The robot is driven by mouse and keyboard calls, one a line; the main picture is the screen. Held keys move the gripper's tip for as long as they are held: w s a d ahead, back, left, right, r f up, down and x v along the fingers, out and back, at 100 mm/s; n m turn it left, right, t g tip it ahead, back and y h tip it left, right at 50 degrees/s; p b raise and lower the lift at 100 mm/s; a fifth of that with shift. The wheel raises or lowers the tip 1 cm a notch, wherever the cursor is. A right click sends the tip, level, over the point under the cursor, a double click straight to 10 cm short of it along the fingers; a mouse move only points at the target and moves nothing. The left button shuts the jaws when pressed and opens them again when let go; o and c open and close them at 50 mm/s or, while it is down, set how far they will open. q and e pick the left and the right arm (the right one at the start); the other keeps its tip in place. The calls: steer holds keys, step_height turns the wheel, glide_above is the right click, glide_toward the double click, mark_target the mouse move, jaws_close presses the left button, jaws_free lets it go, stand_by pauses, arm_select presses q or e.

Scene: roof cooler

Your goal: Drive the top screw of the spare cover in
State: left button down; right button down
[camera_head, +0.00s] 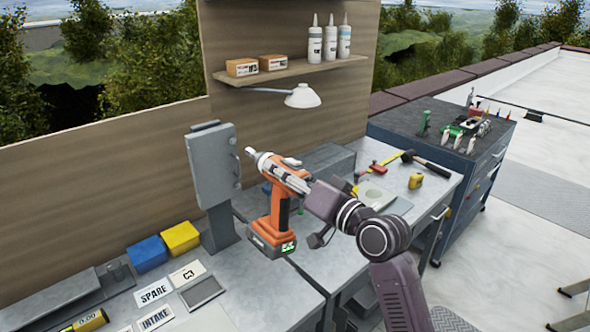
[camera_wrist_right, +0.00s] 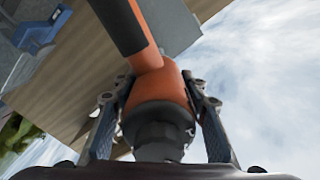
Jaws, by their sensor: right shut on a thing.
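The spare cover (camera_head: 212,166) looks like the upright grey panel on a grey post at the back of the bench. My right gripper (camera_head: 296,178) is shut on an orange and grey drill (camera_head: 277,205). The drill is held upright, its nose pointing left at the cover's upper right edge. I cannot tell whether its tip touches the cover. The top screw is too small to make out. In the right wrist view, both fingers of the right gripper (camera_wrist_right: 160,95) clasp the drill's orange body (camera_wrist_right: 172,82). My left gripper is out of view.
A SPARE label (camera_head: 153,292), a blue bin (camera_head: 147,254) and a yellow bin (camera_head: 180,237) are on the bench at lower left. A white lamp (camera_head: 303,96) hangs above the drill. A hammer (camera_head: 425,163) and a tool cabinet (camera_head: 440,150) are at right.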

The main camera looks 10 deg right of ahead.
steer(key=shift+w+r, duration=0.15)
steer(key=shift+r, duration=0.15)
steer(key=shift+w+a, duration=0.1)
steer(key=shift+w, duration=0.35)
steer(key=shift+w+a+b, duration=0.4)
steer(key=shift+w+a, duration=0.05)
steer(key=shift+x, duration=0.85)
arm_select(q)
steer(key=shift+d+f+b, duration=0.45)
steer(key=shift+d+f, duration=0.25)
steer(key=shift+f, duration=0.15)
arm_select(e)
steer(key=shift+w+a, duration=0.5)
steer(key=shift+w, duration=0.05)
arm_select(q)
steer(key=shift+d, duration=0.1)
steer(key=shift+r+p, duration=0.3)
arm_select(e)
steer(key=shift+r, duration=0.1)
